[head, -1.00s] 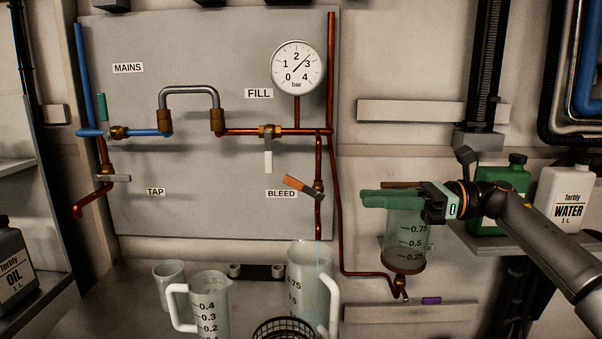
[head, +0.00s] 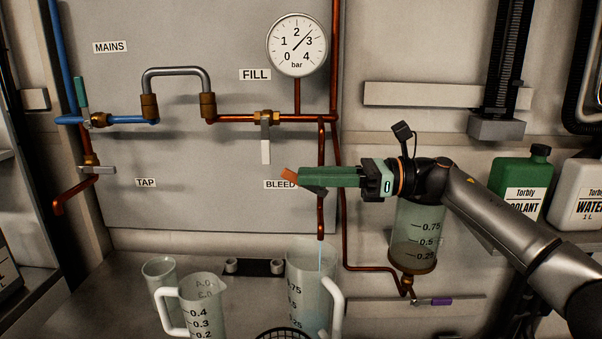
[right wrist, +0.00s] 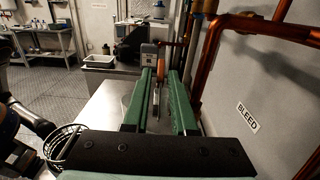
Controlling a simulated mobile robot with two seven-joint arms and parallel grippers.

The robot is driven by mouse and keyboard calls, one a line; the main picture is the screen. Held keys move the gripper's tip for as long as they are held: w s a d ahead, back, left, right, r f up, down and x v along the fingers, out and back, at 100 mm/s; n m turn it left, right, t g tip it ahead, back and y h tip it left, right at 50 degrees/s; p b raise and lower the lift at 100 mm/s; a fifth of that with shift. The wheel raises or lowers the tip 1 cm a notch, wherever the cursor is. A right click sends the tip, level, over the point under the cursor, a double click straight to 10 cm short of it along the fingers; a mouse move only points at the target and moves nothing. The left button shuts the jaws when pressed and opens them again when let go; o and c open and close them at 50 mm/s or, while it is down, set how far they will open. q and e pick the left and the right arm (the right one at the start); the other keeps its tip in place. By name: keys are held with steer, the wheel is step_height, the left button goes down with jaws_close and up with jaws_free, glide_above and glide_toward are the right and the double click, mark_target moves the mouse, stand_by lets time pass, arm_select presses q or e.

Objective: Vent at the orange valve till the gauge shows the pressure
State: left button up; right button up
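The orange valve lever (head: 289,174) is at the BLEED label, partly hidden by my right gripper (head: 304,179). Its orange end shows just left of the fingertips and is tilted. In the right wrist view the orange lever (right wrist: 162,64) appears between the two green fingers (right wrist: 160,80), with a gap between them; the gripper looks open. The gauge (head: 297,45) reads 0 to 4 bar; its needle points between 2 and 3. A thin pale-blue stream (head: 320,257) runs from the pipe below the valve into a large jug (head: 298,290). My left gripper is not in view.
The FILL valve lever (head: 265,151) hangs down above the gripper. A clear cylinder (head: 416,232) stands below my right wrist. A smaller jug (head: 203,305), a cup (head: 159,275) and a wire basket (head: 285,334) are below. A green coolant bottle (head: 520,185) is at right.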

steer(key=shift+a, duration=1.2)
jaws_close()
steer(key=shift+f, duration=0.1)
stand_by(0.5)
